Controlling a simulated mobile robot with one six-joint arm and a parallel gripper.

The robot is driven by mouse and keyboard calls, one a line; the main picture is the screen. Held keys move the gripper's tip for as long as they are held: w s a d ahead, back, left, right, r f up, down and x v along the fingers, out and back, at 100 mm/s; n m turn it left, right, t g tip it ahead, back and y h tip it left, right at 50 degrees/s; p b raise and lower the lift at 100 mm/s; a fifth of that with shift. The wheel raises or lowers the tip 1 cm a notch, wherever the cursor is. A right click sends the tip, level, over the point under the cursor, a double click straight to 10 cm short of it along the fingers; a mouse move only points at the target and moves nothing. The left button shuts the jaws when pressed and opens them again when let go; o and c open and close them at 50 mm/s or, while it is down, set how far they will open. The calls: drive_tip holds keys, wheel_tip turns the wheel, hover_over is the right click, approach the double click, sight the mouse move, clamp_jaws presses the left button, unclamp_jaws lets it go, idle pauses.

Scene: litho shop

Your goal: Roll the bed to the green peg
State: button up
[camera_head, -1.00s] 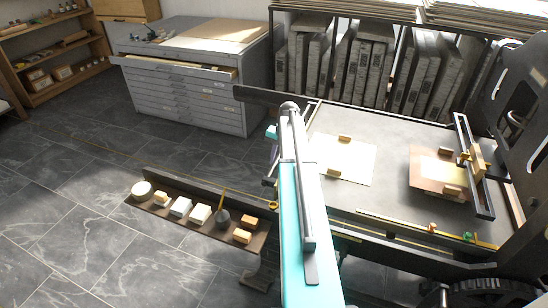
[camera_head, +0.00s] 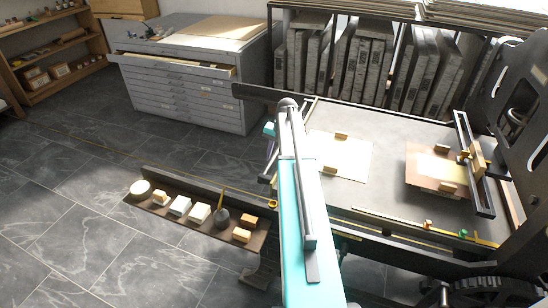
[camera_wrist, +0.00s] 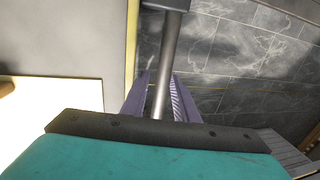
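The dark grey press bed (camera_head: 391,140) lies flat at the right, bearing a white sheet and a copper-brown sheet. A brass strip (camera_head: 385,217) runs along its front side. The green peg (camera_head: 463,233) stands near the strip's right end, with an orange peg (camera_head: 429,224) left of it. My gripper (camera_head: 269,152) is at the bed's left end, partly hidden by my teal arm. In the wrist view, my gripper's purple fingers (camera_wrist: 160,98) lie on both sides of a grey metal rod (camera_wrist: 163,60). I cannot tell whether they clamp it.
A black frame with a crossbar (camera_head: 473,165) stands over the bed's right part. A low tray (camera_head: 165,205) with stones and blocks is left of the bed. A grey drawer cabinet (camera_head: 190,95) and a rack of slabs (camera_head: 345,65) stand behind. The tiled floor at left is clear.

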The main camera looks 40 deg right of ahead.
wheel_tip(320, 180, up, 13)
drive_tip(key=s+d+b, duration=0.1)
drive_tip(key=s, duration=0.1)
drive_tip(key=shift+b, duration=0.4)
drive_tip(key=shift+d+r, duration=0.1)
idle(0.6)
